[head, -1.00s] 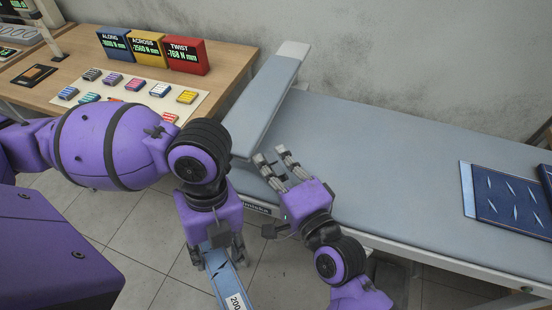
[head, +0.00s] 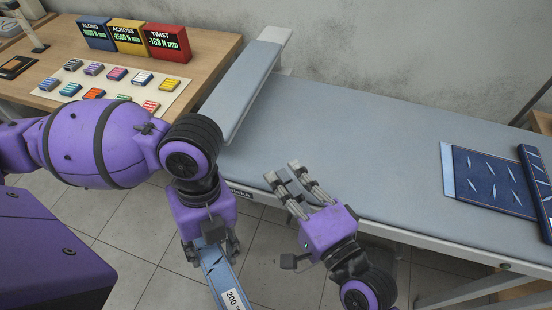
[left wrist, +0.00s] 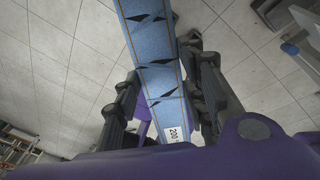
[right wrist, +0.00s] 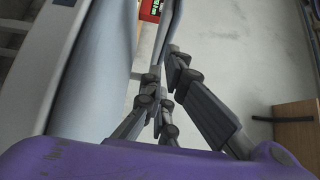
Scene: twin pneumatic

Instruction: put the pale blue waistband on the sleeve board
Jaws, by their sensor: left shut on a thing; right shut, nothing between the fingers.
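The pale blue waistband (head: 218,281) hangs from my left gripper (head: 212,262) over the floor, in front of the bench. In the left wrist view the waistband (left wrist: 155,45) is a band with dark diamond marks and a white "200" label, passing between the fingers. The band's lower end is out of the head view. The sleeve board (head: 250,80) is a narrow grey padded arm with a pale far end, left of the bench top. The waistband is apart from it. My right gripper (head: 281,171) is shut and empty over the bench's front edge, right of the board's near end.
The grey padded bench (head: 370,140) is clear in the middle. Folded dark blue cloth (head: 490,180) lies at its right. A wooden table (head: 205,75) at the left holds coloured display boxes (head: 130,38) and several small coloured blocks on a sheet (head: 115,78). A wall stands behind.

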